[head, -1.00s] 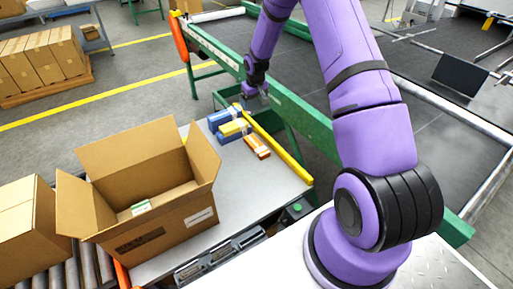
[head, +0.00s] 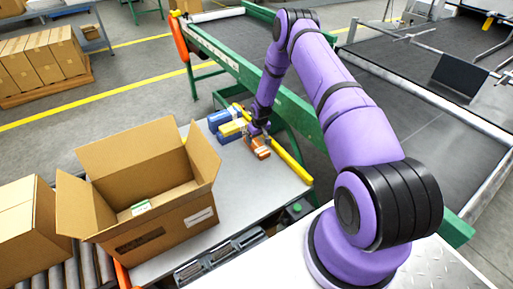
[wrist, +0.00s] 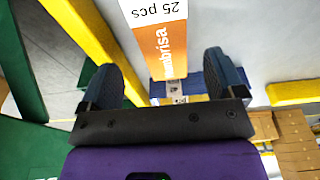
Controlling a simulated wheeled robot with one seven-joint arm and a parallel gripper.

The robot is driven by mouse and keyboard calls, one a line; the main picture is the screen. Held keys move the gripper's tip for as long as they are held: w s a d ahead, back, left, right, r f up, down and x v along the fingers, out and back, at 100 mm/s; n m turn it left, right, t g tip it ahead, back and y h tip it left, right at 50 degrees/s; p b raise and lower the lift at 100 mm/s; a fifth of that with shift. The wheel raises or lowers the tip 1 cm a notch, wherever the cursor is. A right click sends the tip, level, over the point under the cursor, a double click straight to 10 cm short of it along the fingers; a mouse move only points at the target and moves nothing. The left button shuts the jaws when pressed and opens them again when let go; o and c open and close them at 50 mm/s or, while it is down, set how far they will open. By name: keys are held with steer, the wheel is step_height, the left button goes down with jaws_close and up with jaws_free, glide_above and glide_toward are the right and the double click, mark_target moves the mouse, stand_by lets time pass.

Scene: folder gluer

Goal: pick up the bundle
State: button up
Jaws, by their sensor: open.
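The orange bundle also shows in the wrist view (wrist: 166,45), with a white end panel reading "25 pcs" and part of a brand name. My gripper (head: 258,132) is at the orange bundle in the head view. In the wrist view its two dark fingers (wrist: 165,75) are spread, with the orange bundle's near end between and ahead of them. I cannot tell their exact height relative to it.
An open cardboard box (head: 155,230) with a small white-and-green item (head: 141,207) inside stands left of the bundles. A yellow bar (head: 285,158) runs along the table's far right edge, close to the bundles. The green conveyor frame (head: 300,110) lies beyond.

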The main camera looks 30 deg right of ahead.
mark_target(256, 144)
steer(key=shift+w+a+f, duration=0.1)
steer(key=shift+f, duration=1.3)
steer(key=shift+w+a+f, duration=0.1)
steer(key=shift+f, duration=1.25)
steer(key=c, duration=1.1)
